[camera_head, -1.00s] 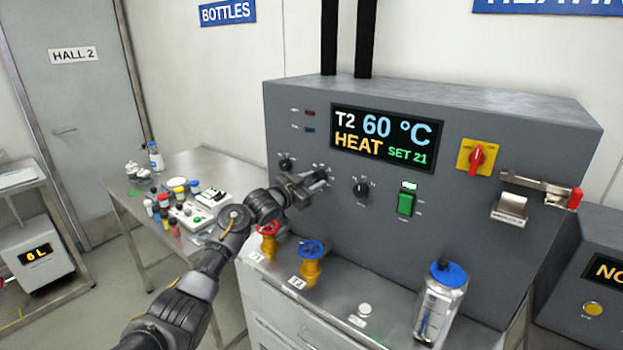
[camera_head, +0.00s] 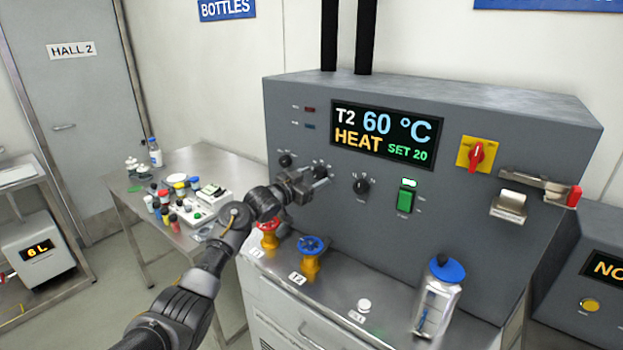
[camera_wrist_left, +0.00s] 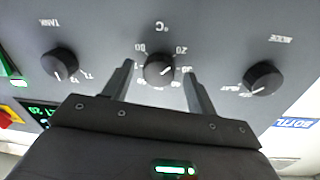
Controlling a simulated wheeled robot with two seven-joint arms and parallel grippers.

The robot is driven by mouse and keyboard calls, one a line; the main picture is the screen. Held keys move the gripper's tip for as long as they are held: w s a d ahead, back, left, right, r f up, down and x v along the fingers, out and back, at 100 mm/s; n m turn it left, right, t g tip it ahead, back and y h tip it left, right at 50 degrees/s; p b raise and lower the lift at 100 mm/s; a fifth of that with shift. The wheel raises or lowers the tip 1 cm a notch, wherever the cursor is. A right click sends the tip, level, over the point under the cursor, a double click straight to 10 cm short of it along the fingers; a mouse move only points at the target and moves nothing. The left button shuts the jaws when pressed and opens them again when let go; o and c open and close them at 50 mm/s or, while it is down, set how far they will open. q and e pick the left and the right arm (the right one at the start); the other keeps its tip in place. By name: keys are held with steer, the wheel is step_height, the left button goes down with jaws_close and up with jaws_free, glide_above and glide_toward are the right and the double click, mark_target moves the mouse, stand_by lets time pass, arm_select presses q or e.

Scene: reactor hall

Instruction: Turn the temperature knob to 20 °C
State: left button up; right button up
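The black temperature knob (camera_wrist_left: 159,68) sits in the middle of the left wrist view, with a numbered dial marked °C around it. In the head view the knob (camera_head: 320,171) is partly hidden by my gripper. My left gripper (camera_wrist_left: 158,72) is open, with one finger on either side of the knob and visible gaps between. In the head view the left gripper (camera_head: 308,183) is close to the panel at the knob. The display (camera_head: 383,137) reads T2, 60 °C, HEAT, SET 20. My right gripper is not in view.
Other black knobs flank it: one at left (camera_head: 285,160) and one at right (camera_head: 361,186). A green switch (camera_head: 407,200) and a red-yellow rotary switch (camera_head: 476,155) are further right. Red (camera_head: 268,230) and blue (camera_head: 311,246) valves stand below the arm, and a blue-capped bottle (camera_head: 437,297) stands right.

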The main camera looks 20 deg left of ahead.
arm_select(q)
steer(key=shift+s+a+f, duration=0.15)
steer(key=shift+s+a, duration=0.05)
steer(key=shift+s, duration=0.3)
steer(key=b+v, duration=0.3)
steer(key=v, duration=0.6)
steer(key=shift+s+a, duration=0.2)
steer(key=shift+s, duration=0.15)
